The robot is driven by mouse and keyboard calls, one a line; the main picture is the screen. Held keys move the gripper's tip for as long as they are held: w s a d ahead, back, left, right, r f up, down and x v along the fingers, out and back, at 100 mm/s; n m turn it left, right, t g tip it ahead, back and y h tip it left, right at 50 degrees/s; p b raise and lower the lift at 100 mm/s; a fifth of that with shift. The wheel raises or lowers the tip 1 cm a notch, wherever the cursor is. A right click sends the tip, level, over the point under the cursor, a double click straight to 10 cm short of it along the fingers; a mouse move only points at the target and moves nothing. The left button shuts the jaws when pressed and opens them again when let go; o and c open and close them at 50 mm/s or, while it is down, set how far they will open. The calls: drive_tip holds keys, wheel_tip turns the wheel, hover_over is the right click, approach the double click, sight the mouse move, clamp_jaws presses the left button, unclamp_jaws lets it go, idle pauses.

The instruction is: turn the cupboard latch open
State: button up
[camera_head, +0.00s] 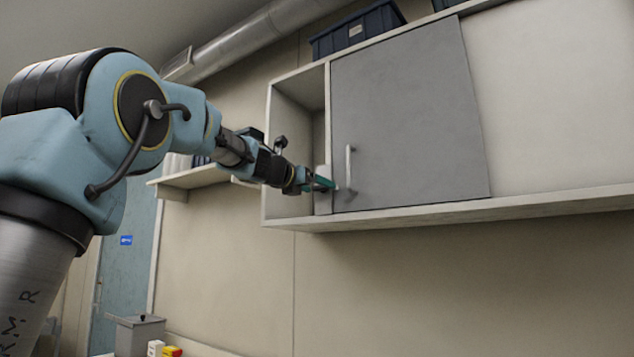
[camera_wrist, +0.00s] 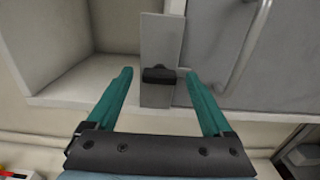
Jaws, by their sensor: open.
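The wall cupboard (camera_head: 420,212) has a grey door (camera_head: 410,110) with a vertical metal handle (camera_head: 348,165). In the wrist view, a dark latch knob (camera_wrist: 159,75) sits on a pale upright plate (camera_wrist: 160,40) left of the handle (camera_wrist: 243,50). My gripper (camera_wrist: 160,76) is open, with one teal finger on each side of the knob in the picture. Whether the fingers touch it or how deep they reach, I cannot tell. In the head view, my gripper (camera_head: 322,183) is at the cupboard's lower left, and the knob cannot be made out.
Left of the plate is an open, empty-looking cupboard bay (camera_head: 296,120). A dark blue crate (camera_head: 357,28) stands on top of the cupboard. A shelf (camera_head: 200,177) is on the wall to the left. A grey lidded bin (camera_head: 139,333) is below. The wall under the cupboard is clear.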

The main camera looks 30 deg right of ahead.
drive_tip(key=shift+w+d, duration=0.2)
drive_tip(key=shift+d, duration=0.1)
drive_tip(key=shift+c, duration=0.2)
clamp_jaws()
idle(0.4)
